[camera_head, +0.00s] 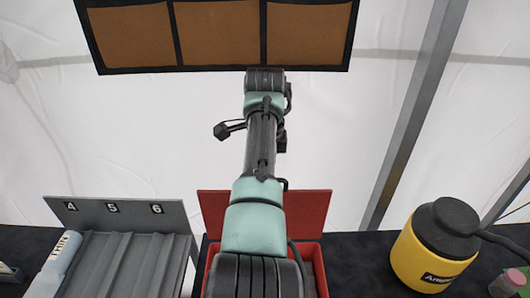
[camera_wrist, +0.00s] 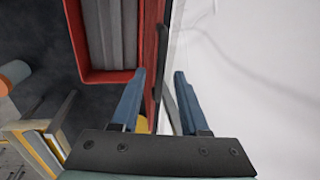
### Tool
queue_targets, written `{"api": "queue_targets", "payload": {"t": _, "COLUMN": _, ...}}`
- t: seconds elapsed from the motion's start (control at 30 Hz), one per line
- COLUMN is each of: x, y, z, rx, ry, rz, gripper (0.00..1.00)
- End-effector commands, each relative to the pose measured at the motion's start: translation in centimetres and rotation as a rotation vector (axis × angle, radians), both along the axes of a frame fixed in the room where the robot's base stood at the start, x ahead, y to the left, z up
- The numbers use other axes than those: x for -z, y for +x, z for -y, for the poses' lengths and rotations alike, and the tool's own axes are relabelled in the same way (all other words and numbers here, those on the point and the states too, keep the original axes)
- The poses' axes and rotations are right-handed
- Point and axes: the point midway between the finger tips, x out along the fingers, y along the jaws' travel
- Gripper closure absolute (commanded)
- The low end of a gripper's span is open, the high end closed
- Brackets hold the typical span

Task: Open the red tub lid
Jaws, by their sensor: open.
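The red tub (camera_head: 318,264) stands on the dark table, its middle hidden behind my arm in the head view. Its red lid (camera_head: 312,205) stands raised at the back edge, so the tub is open. In the wrist view the tub's red rim (camera_wrist: 74,45) surrounds a grey ribbed inside. The lid shows nearly edge-on there (camera_wrist: 151,35), with a dark handle-like bar (camera_wrist: 162,45) along its outer side. My gripper (camera_wrist: 160,74) is open, its fingers on either side of the line of the lid edge and bar. I cannot tell whether they touch.
A grey ribbed bin (camera_head: 125,260) with a raised panel marked 4, 5, 6 (camera_head: 115,212) stands left of the tub. A yellow container with a black top (camera_head: 425,258) stands to the right. A brown framed board (camera_head: 220,33) hangs above. A grey pole (camera_head: 415,110) slants at right.

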Motion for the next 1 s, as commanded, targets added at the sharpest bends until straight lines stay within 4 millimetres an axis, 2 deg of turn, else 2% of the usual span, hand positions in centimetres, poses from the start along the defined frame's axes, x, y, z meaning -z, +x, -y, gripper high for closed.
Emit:
{"api": "queue_targets", "payload": {"t": 0.2, "x": -4.9, "y": -0.9, "z": -0.1, "rx": -0.001, "ry": 0.001, "rz": 0.008, "gripper": 0.56}}
{"api": "queue_targets", "payload": {"t": 0.43, "x": -8.5, "y": -1.6, "z": -0.1, "rx": -0.001, "ry": 0.001, "rz": 0.003, "gripper": 0.56}}
{"api": "queue_targets", "payload": {"t": 0.6, "x": -9.4, "y": -1.8, "z": -0.1, "rx": -0.001, "ry": 0.0, "rz": 0.0, "gripper": 0.56}}
{"api": "queue_targets", "payload": {"t": 0.93, "x": -9.5, "y": -1.8, "z": 0.0, "rx": -0.001, "ry": 0.0, "rz": 0.001, "gripper": 0.56}}
{"api": "queue_targets", "payload": {"t": 1.0, "x": -9.5, "y": -1.3, "z": 0.2, "rx": -0.02, "ry": -0.007, "rz": 0.039, "gripper": 0.56}}
